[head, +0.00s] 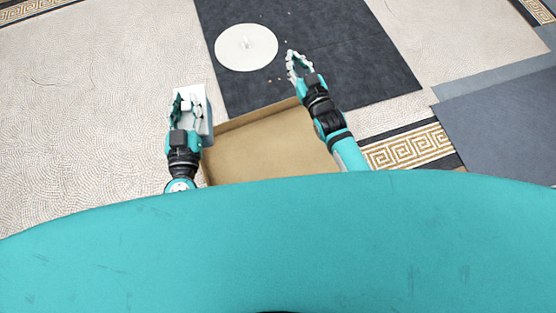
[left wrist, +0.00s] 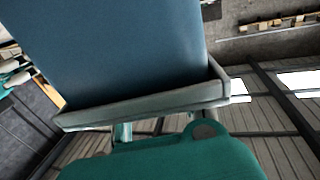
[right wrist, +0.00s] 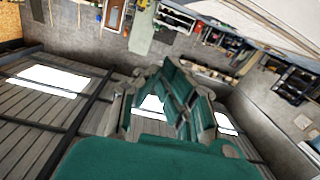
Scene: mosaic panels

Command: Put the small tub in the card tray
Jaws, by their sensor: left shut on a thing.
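The small tub (head: 208,113) is pale grey-white in the head view. My left gripper (head: 187,92) is shut on it, left of the card tray. In the left wrist view the tub (left wrist: 120,50) is large and blue-grey with a raised rim, and hides most of the fingers. The card tray (head: 265,150) is a brown, shallow, open box; its near part is hidden behind my teal body. The tray's visible floor is bare. My right gripper (head: 298,66) is open and empty beyond the tray's far right corner. Its fingers (right wrist: 170,105) also show in the right wrist view.
A round white disc (head: 246,47) with a small knob lies on the dark mat (head: 350,60) beyond the tray. A few tiny bits (head: 277,80) are scattered beside it. A grey-blue panel (head: 505,125) lies at right. The patterned floor (head: 90,120) at left is clear.

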